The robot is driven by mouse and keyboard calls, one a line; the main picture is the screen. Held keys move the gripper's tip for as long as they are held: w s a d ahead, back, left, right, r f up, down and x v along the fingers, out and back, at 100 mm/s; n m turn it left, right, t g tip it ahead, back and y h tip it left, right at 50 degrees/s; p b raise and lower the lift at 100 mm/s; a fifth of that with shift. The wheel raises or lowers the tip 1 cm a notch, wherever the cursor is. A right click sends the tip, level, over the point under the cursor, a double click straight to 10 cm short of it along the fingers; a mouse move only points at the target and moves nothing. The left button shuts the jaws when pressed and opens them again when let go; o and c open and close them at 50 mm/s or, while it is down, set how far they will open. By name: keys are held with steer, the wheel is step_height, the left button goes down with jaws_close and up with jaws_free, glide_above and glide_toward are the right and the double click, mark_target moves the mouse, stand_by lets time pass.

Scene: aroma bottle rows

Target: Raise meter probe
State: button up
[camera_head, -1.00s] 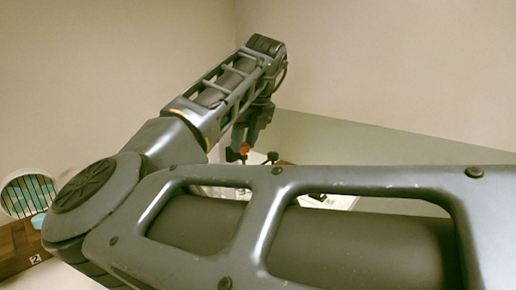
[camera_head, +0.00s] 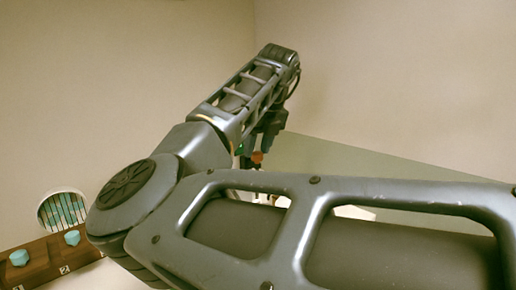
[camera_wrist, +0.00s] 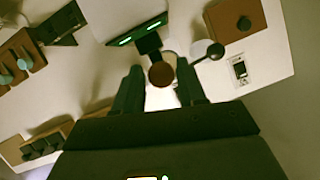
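My gripper (camera_wrist: 160,72) points at the bench with its two dark fingers apart. A round brown-red knob (camera_wrist: 160,75) on a dark stem sits between the fingertips in the wrist view; small gaps seem to show beside it. It appears to be the probe top, but I cannot be sure. A dark meter box (camera_wrist: 139,26) with green lit displays stands just beyond it. In the head view my gripper (camera_head: 248,150) is partly hidden behind my arm, with an orange-red knob (camera_head: 257,156) beside it.
A grey disc with a dark knob (camera_wrist: 215,50) is right of the fingers. A brown block (camera_wrist: 237,19) and a small switch plate (camera_wrist: 240,70) lie farther right. Wooden racks (camera_wrist: 20,60) with teal-topped items are at left. A round barred vent (camera_head: 64,211) is in the wall.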

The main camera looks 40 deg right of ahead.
steer(key=o, duration=0.3)
steer(key=shift+f, duration=0.15)
steer(key=b+v, duration=0.1)
steer(key=v, duration=0.6)
steer(key=shift+r, duration=0.35)
steer(key=shift+s, duration=0.15)
